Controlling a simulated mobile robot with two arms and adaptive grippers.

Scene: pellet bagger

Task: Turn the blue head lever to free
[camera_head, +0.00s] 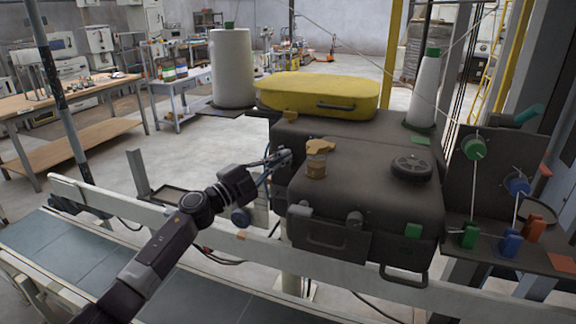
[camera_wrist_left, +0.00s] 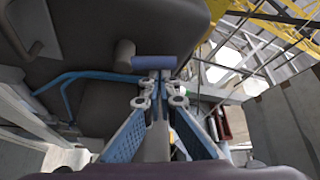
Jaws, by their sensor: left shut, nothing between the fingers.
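My left gripper (camera_head: 284,157) reaches in from the left to the left side of the dark grey machine head (camera_head: 365,185). In the left wrist view its fingertips (camera_wrist_left: 155,80) are together with nothing between them. A short blue bar (camera_wrist_left: 153,62), which looks like the lever's grip, lies across just beyond the fingertips; whether they touch it I cannot tell. A bent blue rod (camera_wrist_left: 95,75) runs along the dark housing to the left. In the head view I cannot make the lever out clearly behind the gripper. My right gripper is not in view.
A yellow cover (camera_head: 318,93) lies on top at the back. A tan knob (camera_head: 316,165) and a black wheel (camera_head: 411,167) sit on the head. A white rail (camera_head: 130,205) and conveyor (camera_head: 60,245) run below my left arm. Green, blue and orange blocks stand at the right.

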